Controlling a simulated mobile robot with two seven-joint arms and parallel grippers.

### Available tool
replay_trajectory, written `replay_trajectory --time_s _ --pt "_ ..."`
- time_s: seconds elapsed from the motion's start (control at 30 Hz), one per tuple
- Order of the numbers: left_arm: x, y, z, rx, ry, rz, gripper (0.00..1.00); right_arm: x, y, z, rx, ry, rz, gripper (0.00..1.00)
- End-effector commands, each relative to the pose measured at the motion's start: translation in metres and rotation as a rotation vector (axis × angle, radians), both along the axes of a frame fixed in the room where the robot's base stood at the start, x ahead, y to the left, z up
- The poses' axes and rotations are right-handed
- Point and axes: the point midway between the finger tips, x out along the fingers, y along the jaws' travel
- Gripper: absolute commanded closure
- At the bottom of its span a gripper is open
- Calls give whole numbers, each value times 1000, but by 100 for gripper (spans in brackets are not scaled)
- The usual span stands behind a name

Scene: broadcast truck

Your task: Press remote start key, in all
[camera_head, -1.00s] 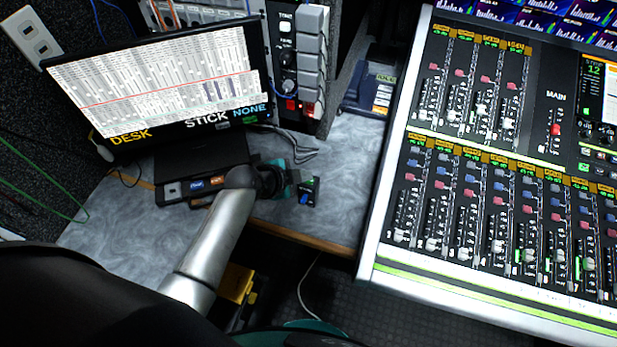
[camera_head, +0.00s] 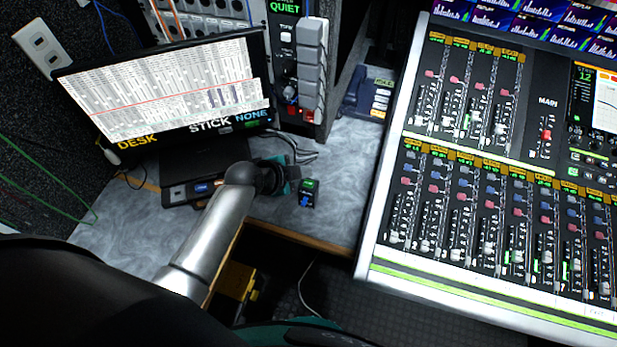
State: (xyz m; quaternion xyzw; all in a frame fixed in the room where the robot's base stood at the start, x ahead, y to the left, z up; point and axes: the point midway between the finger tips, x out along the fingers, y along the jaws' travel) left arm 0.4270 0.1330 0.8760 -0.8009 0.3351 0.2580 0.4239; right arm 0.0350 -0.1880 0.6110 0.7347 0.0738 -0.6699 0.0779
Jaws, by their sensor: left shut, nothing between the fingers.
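A small black box (camera_head: 308,194) with a green lit label and a blue key on its front stands on the grey marbled desk. Whether it is the remote start key I cannot tell. My left gripper (camera_head: 284,180) is close to the left of this box, its fingers shut and empty. My wrist partly hides the gripper, and I cannot tell whether it touches anything. A flat dark unit (camera_head: 181,192) with blue and orange keys lies under the monitor, partly behind my left arm. My right gripper is not in view.
A monitor (camera_head: 165,88) marked DESK, STICK and NONE stands at the back left. A rack unit (camera_head: 285,75) with grey blocks stands behind the box. A large mixing console (camera_head: 480,210) fills the right. Bare desk (camera_head: 340,190) lies between box and console.

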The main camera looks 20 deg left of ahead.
Motion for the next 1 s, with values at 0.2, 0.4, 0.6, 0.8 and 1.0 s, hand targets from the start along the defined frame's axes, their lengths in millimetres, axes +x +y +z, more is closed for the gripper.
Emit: replay_trajectory --time_s 0.2,0.4,0.6,0.8,1.0 --pt "0 0 26 2 -2 0 100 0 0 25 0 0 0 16" --pt "0 0 27 1 -1 0 100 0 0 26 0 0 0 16" --pt "0 0 27 0 -1 1 100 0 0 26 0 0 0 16" --pt "0 0 27 0 -1 1 100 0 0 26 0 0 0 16" --pt "0 0 27 0 -1 1 100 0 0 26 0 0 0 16"
